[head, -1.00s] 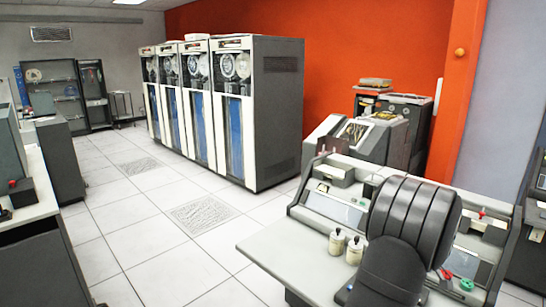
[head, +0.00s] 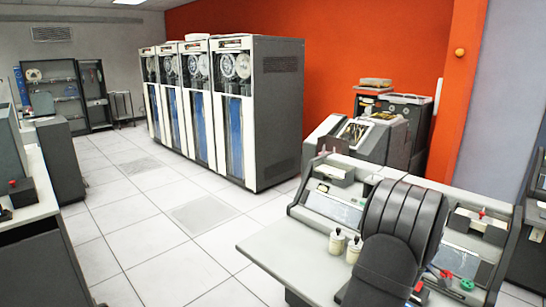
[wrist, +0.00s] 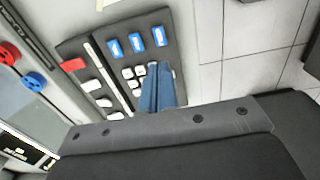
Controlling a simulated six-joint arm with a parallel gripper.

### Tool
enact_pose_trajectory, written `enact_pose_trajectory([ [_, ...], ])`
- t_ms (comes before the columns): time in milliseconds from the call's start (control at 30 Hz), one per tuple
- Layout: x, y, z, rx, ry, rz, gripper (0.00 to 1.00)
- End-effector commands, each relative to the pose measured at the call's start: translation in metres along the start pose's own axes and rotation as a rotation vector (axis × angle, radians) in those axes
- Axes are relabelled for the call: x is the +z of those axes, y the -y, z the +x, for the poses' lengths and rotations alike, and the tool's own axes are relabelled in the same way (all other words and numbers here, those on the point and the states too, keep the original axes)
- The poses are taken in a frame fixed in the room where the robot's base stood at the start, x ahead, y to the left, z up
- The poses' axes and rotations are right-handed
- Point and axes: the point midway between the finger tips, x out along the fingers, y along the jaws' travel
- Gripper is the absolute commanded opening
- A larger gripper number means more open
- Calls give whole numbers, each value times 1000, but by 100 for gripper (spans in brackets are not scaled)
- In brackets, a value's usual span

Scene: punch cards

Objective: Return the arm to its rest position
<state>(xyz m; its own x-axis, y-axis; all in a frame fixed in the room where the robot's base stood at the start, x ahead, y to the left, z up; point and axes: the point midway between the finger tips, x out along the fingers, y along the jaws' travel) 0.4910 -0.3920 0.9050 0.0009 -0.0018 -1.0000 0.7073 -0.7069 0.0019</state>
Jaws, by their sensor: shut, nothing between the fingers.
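In the head view my arm shows as a dark ribbed link at the lower right, over the grey desk (head: 285,250). My gripper's end is not visible there. In the wrist view my gripper (wrist: 158,75) shows as two slim blue fingers pressed together, shut and empty. They point towards a dark key panel (wrist: 88,62) with blue, white and red keys. The fingers overlap the panel's edge in the picture; I cannot tell how far above it they are.
Two small cream jars (head: 345,244) stand on the desk beside my arm. A sloped console (head: 335,205) lies behind it. Red (head: 446,274) and green (head: 467,285) knobs sit to its right. Tape cabinets (head: 275,110) stand farther back. Open tiled floor (head: 150,225) lies to the left.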

Motion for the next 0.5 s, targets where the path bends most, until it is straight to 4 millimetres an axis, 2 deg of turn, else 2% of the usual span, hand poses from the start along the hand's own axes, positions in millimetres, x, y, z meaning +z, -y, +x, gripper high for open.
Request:
enact_pose_trajectory([
  [33, 0, 0, -10, 3, 0, 0, 0],
  [200, 0, 0, -37, 1, -1, 0, 0],
  [333, 0, 0, -50, 0, -1, 0, 0],
  [500, 0, 0, -56, -1, -1, 0, 0],
])
